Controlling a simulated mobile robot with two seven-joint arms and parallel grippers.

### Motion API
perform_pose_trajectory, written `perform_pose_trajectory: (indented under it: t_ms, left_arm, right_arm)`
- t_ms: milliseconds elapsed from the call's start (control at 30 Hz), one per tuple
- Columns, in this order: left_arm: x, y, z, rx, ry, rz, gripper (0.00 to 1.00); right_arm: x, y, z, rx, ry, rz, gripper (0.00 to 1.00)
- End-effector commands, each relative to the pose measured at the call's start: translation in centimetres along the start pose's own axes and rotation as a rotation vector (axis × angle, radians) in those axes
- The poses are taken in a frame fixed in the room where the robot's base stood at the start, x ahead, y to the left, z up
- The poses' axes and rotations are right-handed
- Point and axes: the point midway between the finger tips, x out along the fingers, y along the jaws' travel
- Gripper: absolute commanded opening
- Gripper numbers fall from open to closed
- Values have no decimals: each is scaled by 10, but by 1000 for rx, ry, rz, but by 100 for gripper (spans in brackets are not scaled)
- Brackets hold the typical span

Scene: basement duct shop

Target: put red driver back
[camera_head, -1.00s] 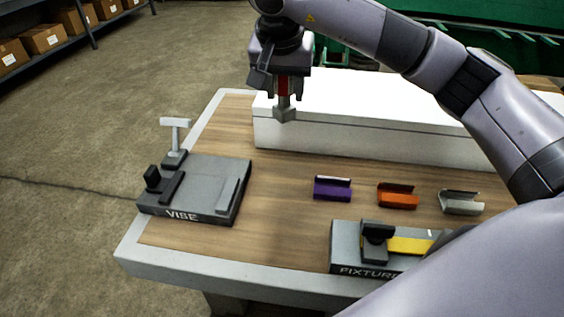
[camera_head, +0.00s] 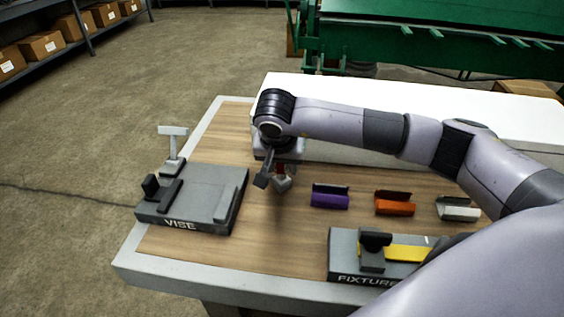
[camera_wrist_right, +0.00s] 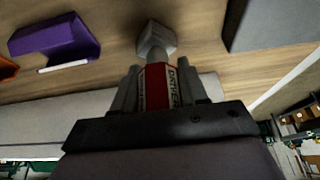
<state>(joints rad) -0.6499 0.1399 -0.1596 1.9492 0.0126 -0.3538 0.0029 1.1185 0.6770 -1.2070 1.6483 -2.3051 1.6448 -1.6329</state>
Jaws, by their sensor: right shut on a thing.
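The red driver (camera_wrist_right: 158,88), with a grey block-shaped end and a "DRIVER" label, is between the fingers of my right gripper (camera_wrist_right: 160,85) in the right wrist view. In the head view my right gripper (camera_head: 276,172) is shut on it above the wood table, between the vise and the purple holder. The driver's grey end (camera_head: 282,184) points down; most of its red body is hidden by the gripper. A purple holder (camera_head: 330,199), an orange holder (camera_head: 395,206) and a pale grey holder (camera_head: 457,211) stand in a row to the right. My left gripper is not in view.
A grey vise (camera_head: 195,197) with a T-handle stands at the left. A grey fixture (camera_head: 345,270) with a yellow strip is at the front right. A long white box (camera_head: 400,110) lies behind. Bare wood lies between the vise and fixture.

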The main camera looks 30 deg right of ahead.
Motion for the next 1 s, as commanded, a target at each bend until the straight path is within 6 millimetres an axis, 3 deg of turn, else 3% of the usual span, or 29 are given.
perform_pose_trajectory:
  t_ms: [300,333,400,767,867,1000]
  left_arm:
    - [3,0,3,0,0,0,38]
    - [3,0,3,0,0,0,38]
    - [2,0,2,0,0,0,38]
    - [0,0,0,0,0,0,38]
    - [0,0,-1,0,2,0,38]
    - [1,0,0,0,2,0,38]
  right_arm:
    - [3,0,1,1,2,-2,12]
    - [3,0,1,0,2,-1,46]
    - [2,0,0,1,2,-1,68]
    - [-1,0,-1,1,1,-1,68]
    - [-10,-1,-2,1,4,-5,68]
    - [-38,-1,-2,0,7,-6,68]
